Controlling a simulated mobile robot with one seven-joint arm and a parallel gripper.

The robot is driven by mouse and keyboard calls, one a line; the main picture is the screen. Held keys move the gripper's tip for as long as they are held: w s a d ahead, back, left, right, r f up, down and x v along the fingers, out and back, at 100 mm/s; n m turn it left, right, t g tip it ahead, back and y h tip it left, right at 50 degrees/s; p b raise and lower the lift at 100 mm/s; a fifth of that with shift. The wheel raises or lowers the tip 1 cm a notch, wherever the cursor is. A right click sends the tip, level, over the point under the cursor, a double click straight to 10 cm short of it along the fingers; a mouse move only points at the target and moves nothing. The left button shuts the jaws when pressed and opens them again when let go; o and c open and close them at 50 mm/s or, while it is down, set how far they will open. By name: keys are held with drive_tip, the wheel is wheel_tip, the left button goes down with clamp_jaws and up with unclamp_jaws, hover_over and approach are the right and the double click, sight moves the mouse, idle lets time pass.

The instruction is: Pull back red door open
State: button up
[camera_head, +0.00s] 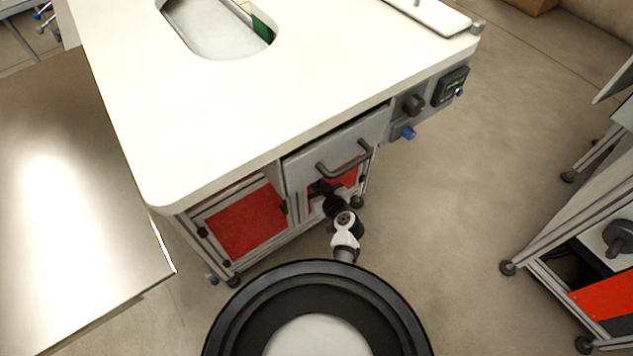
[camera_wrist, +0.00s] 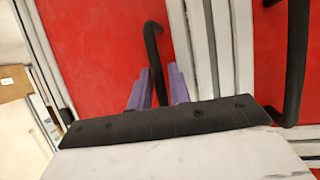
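The workstation's red doors show below its drawer: one red door (camera_head: 240,222) at left and another red door (camera_head: 347,178) at right, partly hidden by my arm. Both look closed. My gripper (camera_head: 322,188) is at the front of the cabinet, between the two doors. In the wrist view, its purple fingers (camera_wrist: 158,88) lie on either side of a black handle (camera_wrist: 152,50) on a red door panel (camera_wrist: 105,45). I cannot tell whether the fingers press on the handle. A second black handle (camera_wrist: 297,60) stands to the right, past the metal frame posts (camera_wrist: 218,50).
A grey drawer with a handle (camera_head: 343,160) and the white worktop (camera_head: 230,110) lie above the doors. A shiny metal table (camera_head: 70,200) stands close at left. Another cart (camera_head: 590,235) stands at right. The floor (camera_head: 440,200) between the carts is clear.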

clamp_jaws()
drive_tip(key=shift+s+d, duration=0.1)
idle(0.3)
